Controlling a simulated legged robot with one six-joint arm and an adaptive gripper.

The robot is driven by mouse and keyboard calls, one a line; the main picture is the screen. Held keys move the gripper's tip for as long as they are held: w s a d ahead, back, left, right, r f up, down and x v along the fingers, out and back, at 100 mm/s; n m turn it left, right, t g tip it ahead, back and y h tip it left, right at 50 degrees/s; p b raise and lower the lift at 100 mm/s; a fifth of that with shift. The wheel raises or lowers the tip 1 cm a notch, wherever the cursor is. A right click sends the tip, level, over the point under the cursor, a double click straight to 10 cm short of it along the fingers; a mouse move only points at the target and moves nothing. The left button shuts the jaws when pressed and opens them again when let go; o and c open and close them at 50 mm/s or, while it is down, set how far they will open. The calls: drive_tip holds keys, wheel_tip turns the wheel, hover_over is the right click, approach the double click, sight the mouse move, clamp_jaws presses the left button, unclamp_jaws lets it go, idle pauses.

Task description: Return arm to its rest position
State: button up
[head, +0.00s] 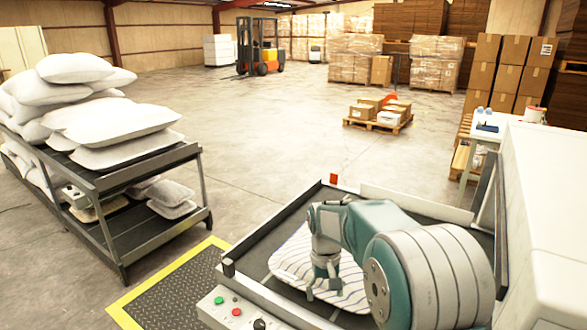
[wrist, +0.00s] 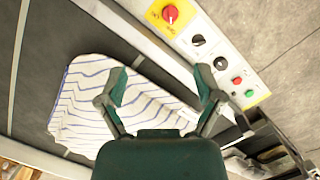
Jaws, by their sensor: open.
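My gripper (wrist: 160,92) is open in the wrist view, its two fingers spread apart with nothing between the tips. A white pillow with blue stripes (wrist: 85,100) lies flat on the dark belt below it. In the head view my arm is folded at the lower right and my gripper (head: 324,292) points down over the striped pillow (head: 292,262). The arm hides part of the pillow. Whether the fingers touch it cannot be told.
A control panel (head: 235,312) with buttons and knobs borders the belt. A grey rack (head: 150,168) with stacked white pillows (head: 110,115) stands left. A table (head: 490,132) stands at right. A pallet with boxes (head: 378,120) and a forklift (head: 258,48) are farther back. The middle floor is clear.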

drive_tip(key=s+d+r+t, duration=0.4)
drive_tip(key=s+d+r, duration=0.1)
drive_tip(key=s+r, duration=0.7)
drive_tip(key=s+d+r+m+t, duration=0.1)
drive_tip(key=s+t, duration=0.1)
drive_tip(key=s, duration=0.5)
drive_tip(key=s+d+t, duration=0.1)
drive_tip(key=s+d, duration=0.1)
drive_tip(key=s, duration=0.5)
drive_tip(key=shift+r+m+t, duration=0.35)
drive_tip(key=shift+m+t, duration=0.05)
